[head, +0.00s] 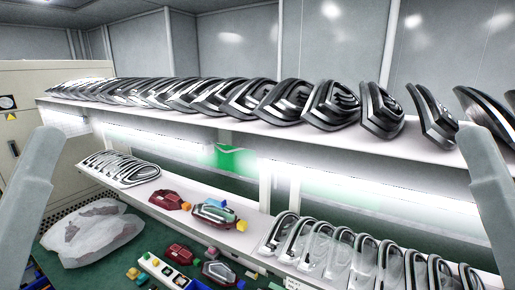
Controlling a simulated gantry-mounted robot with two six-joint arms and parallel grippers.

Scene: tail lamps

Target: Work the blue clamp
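A light blue piece (218,203) sits at the top edge of a red and grey tail lamp (213,216) on the lower shelf. It may be the blue clamp, but it is too small to tell its shape or whether it is open. A yellow block (241,225) is at the right end of that lamp. Below, another lamp (219,273) lies lower down, with small coloured pieces around it. My two arms show only as pale links at the left and right edges. Neither gripper is in view.
Dark lamp housings (333,105) fill the upper shelf. Clear lamp covers (340,255) line the lower shelf at the right, pale frames (120,167) at the left. A plastic-wrapped bundle (92,233) lies lower left.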

